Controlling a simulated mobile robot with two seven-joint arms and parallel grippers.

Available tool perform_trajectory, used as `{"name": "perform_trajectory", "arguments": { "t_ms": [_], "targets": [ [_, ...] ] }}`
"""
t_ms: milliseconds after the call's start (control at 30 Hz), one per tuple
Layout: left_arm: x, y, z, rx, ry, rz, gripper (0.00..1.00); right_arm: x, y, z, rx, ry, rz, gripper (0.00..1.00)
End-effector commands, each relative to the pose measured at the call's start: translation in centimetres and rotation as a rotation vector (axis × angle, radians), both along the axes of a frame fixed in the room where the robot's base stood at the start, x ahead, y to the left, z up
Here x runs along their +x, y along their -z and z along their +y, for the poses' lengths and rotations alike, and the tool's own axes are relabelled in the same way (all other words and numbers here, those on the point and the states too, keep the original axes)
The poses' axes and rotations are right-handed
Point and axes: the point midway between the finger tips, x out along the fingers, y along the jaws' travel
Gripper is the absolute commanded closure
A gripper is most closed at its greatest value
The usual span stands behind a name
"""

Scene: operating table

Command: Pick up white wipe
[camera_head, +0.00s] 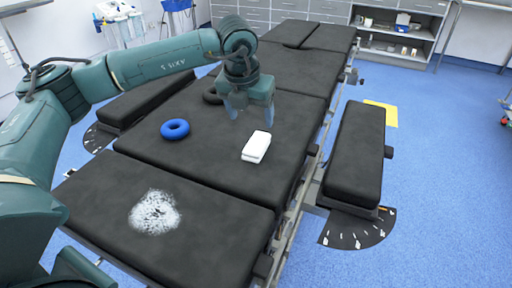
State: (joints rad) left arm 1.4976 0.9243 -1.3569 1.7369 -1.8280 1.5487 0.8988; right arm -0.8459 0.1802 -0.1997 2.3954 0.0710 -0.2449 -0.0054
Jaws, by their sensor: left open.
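The white wipe (256,146) looks like a small white block or pack and lies flat on the black operating table (205,165). My left gripper (249,110) is above the table, just behind the wipe in the picture, with its fingers pointing down. It is open and nothing shows between its fingers. A gap shows between the fingertips and the wipe. My right gripper is not in view.
A blue ring (175,129) lies left of the wipe. A dark ring (212,97) lies partly behind my left gripper. A white speckled patch (154,212) marks the front table section. A padded side board (356,150) stands at the right.

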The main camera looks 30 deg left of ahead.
Motion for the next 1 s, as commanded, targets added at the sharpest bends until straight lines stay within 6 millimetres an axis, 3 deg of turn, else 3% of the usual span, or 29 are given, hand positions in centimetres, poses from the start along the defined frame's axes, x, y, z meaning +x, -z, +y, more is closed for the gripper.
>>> {"name": "perform_trajectory", "arguments": {
  "t_ms": [200, 433, 700, 1000],
  "targets": [
    [1.1, 3.7, 0.0, -0.002, 0.002, 0.002, 0.29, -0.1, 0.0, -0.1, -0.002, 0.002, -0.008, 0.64],
    [1.5, 5.3, 0.0, -0.002, 0.004, 0.001, 0.29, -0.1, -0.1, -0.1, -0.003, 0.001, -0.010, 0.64],
    [2.4, 9.1, -0.2, -0.003, 0.004, 0.002, 0.29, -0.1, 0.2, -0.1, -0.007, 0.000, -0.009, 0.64],
    [2.6, 9.7, -0.2, -0.004, 0.004, 0.000, 0.29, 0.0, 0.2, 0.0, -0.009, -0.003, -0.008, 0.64]
  ]
}}
